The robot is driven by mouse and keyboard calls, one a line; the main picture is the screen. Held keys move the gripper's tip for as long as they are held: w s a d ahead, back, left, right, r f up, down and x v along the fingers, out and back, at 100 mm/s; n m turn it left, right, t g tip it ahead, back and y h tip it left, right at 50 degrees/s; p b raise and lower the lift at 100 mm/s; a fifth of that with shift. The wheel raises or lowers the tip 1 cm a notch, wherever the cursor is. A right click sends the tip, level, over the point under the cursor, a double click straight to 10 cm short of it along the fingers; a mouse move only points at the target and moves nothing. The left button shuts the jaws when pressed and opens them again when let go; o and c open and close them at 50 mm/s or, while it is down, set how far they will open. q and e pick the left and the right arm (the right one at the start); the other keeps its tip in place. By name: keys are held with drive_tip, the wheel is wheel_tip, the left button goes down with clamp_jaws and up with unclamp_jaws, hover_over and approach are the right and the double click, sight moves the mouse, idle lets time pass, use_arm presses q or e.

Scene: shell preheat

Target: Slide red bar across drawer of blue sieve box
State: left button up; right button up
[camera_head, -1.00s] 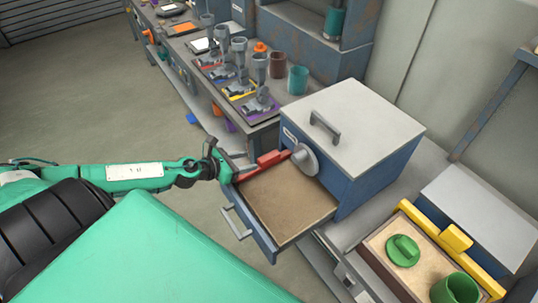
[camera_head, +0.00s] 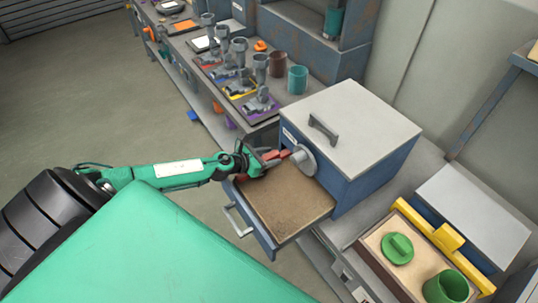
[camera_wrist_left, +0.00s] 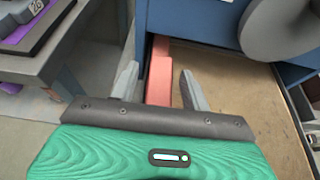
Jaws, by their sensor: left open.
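The blue sieve box (camera_head: 346,186) has a light grey lid with a handle and a round grey knob (camera_head: 303,159) on its front. Its drawer (camera_head: 236,213) is pulled out, with brown sandy material inside. The red bar (camera_head: 285,154) lies along the drawer's left side near the box front, partly hidden by my left gripper (camera_head: 270,158). In the left wrist view the red bar (camera_wrist_left: 160,72) runs toward the box between the two open fingers of my left gripper (camera_wrist_left: 160,78). I cannot tell whether a finger touches it. My right gripper is not in view.
A yellow-railed sand tray (camera_head: 372,238) with a green lid (camera_head: 397,249) and green cup (camera_head: 446,288) stands at right. Several grey stands and a teal cup (camera_head: 297,79) are on the bench behind. Open floor lies left.

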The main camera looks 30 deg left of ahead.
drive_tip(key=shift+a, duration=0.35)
